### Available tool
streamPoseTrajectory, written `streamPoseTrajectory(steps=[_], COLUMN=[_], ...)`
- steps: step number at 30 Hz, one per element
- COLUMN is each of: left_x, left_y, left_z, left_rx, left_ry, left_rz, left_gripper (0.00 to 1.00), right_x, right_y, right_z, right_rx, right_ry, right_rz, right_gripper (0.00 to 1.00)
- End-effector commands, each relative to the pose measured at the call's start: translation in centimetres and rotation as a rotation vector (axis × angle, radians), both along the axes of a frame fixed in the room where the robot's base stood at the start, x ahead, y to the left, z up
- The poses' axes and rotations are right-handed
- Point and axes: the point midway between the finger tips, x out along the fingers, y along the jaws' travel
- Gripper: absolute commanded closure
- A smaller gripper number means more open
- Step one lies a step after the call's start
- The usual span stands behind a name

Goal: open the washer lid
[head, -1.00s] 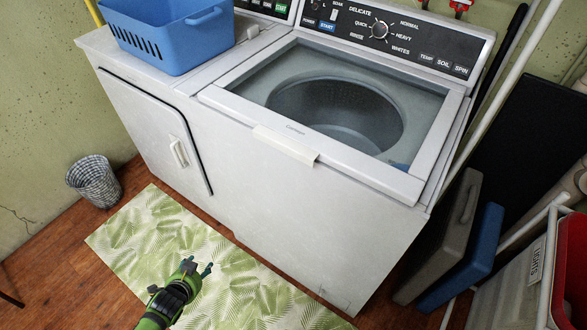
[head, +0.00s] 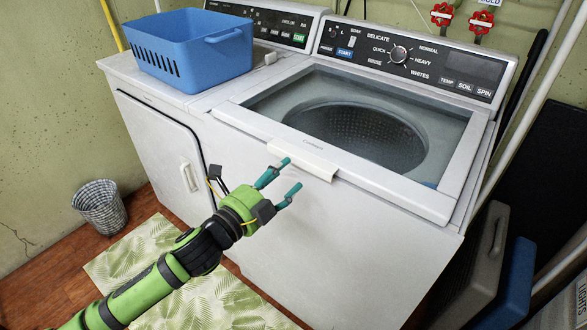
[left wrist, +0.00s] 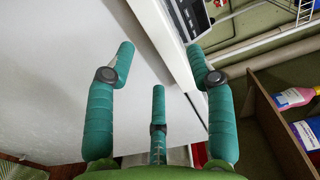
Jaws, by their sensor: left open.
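The white washer (head: 345,245) stands in the middle of the head view, its top lid (head: 395,192) down flat. The lid has a clear pane in a white frame, with the drum visible beneath. A pale handle (head: 312,163) juts from the lid's front edge. My left gripper (head: 291,175) is open and empty, its fingertips at the handle's front-left side. I cannot tell if they touch it. In the left wrist view the spread teal fingers (left wrist: 160,47) face the washer's white front (left wrist: 75,70). My right gripper is not in view.
A blue basket (head: 190,50) sits on the white machine (head: 150,135) to the left. Grey and blue cases (head: 512,285) stand close to the washer's right side.

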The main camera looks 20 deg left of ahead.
Motion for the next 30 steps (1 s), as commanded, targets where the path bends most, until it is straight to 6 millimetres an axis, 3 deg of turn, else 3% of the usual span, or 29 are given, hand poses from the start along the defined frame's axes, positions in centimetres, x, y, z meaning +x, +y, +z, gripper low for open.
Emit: streamPoseTrajectory(steps=[7,17,18,22,30], left_x=[2.8,3.3,3.3,3.3,3.4], left_y=[-1.1,-1.3,-1.2,-1.2,-1.2], left_z=[0.1,0.0,0.0,-0.1,0.2], left_rx=[-0.003,-0.002,-0.002,-0.002,-0.001], left_ry=[0.0,0.002,0.002,0.002,0.007], left_rz=[0.0,-0.001,-0.001,0.0,0.0], left_gripper=[0.46,0.46,0.5,1.0,1.0], right_x=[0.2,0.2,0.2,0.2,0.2], right_y=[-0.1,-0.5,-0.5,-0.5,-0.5], right_z=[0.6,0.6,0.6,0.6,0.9], right_rx=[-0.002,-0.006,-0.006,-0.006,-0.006], right_ry=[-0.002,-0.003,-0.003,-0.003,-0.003], right_rz=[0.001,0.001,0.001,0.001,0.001], right_gripper=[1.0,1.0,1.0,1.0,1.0])
